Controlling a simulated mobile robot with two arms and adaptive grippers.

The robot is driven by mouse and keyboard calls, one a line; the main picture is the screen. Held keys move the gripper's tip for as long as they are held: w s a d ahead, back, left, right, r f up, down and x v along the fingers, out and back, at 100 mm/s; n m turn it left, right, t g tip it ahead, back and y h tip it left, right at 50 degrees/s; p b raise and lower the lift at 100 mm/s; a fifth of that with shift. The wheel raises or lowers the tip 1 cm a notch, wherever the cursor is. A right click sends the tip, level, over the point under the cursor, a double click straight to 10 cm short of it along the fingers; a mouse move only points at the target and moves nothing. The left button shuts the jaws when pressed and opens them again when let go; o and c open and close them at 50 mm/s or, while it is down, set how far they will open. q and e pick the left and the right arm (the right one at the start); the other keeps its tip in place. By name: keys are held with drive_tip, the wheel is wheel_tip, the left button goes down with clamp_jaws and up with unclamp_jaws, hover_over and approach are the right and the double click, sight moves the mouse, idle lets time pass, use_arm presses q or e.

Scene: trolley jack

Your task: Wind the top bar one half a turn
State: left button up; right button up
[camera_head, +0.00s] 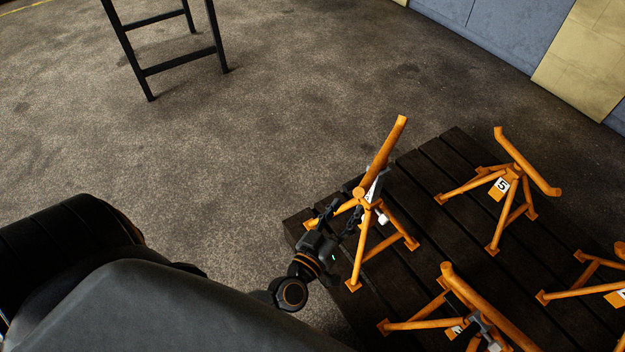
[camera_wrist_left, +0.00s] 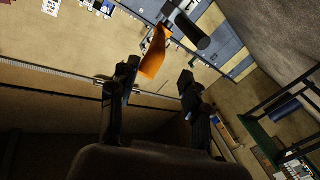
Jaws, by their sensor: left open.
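An orange stand (camera_head: 363,245) with splayed legs stands on the dark slatted platform, and its orange top bar (camera_head: 383,156) slants up to the right. A light grey handle part (camera_head: 376,186) sits at its hub, partly behind the bar. My left gripper (camera_head: 344,218) is open beside this stand, just left of its hub, with its fingers close to the legs. In the left wrist view, an orange bar end (camera_wrist_left: 154,54) and a grey piece with a dark cylindrical end (camera_wrist_left: 190,28) show beyond the open fingertips (camera_wrist_left: 158,80). I cannot tell whether the fingers touch anything.
Another orange stand with a "5" tag (camera_head: 503,184) is at the right, and a further stand (camera_head: 480,305) is at the lower right. More stand parts show at the right edge. The dark platform (camera_head: 440,153) ends at open floor. A black frame (camera_head: 175,60) stands at the back left.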

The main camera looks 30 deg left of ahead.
use_arm(q)
drive_tip(key=s+f+m+g+h+p, duration=0.1)
drive_tip(key=s+f+g+p, duration=0.3)
drive_tip(key=f, duration=0.4)
drive_tip(key=s+f+m+g+p, duration=0.4)
drive_tip(key=s+f+p, duration=0.3)
drive_tip(key=f, duration=0.2)
drive_tip(key=shift+s+a+h, duration=0.4)
drive_tip(key=shift+a, duration=0.05)
drive_tip(key=shift+c, duration=0.4)
